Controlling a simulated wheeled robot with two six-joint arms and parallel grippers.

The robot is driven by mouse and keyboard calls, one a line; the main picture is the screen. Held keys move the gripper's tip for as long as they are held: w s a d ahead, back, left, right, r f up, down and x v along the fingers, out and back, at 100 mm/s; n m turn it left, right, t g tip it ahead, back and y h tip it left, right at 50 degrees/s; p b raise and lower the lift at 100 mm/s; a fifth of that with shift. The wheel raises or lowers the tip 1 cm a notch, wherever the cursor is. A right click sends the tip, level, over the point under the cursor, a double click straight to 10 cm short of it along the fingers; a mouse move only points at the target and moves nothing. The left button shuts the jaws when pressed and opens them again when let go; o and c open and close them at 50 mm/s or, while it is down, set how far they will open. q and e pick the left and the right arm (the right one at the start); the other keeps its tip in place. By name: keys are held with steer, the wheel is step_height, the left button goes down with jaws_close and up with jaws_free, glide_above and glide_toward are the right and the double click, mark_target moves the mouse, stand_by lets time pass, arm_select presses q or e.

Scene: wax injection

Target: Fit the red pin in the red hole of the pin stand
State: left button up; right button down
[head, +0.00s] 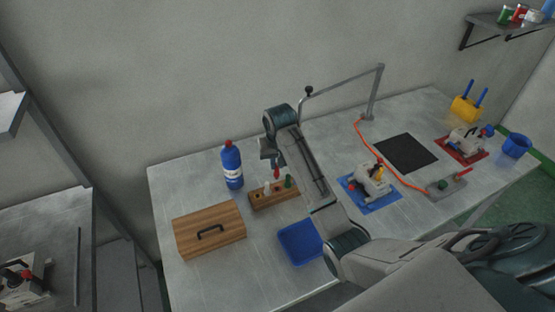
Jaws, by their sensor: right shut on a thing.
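The pin stand (259,201) is a small wooden block on the metal table, left of centre. A pale pin (267,187) and a green pin (289,182) stand upright in it. My right gripper (274,163) is above the stand, pointing down and shut on the red pin (277,173). The red pin is just over the stand, between the pale and green pins in the picture. Its lower end and the red hole are too small to make out, so I cannot tell whether they touch. My left gripper is not in view.
A blue bottle (232,168) stands behind and left of the stand. A wooden box with a handle (209,229) is in front at left, a blue tray (300,243) in front at right. My right arm crosses the table's middle. A blue mat with a device (370,187) lies right of it.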

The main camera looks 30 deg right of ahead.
mark_target(278, 176)
steer(key=f, duration=0.3)
steer(key=shift+d+b, duration=0.2)
steer(key=shift+b, duration=0.1)
steer(key=shift+f, duration=0.7)
steer(key=shift+p, duration=0.45)
stand_by(0.6)
steer(key=shift+f, duration=1.5)
stand_by(0.4)
steer(key=c, duration=1.4)
jaws_free()
steer(key=shift+o, duration=0.2)
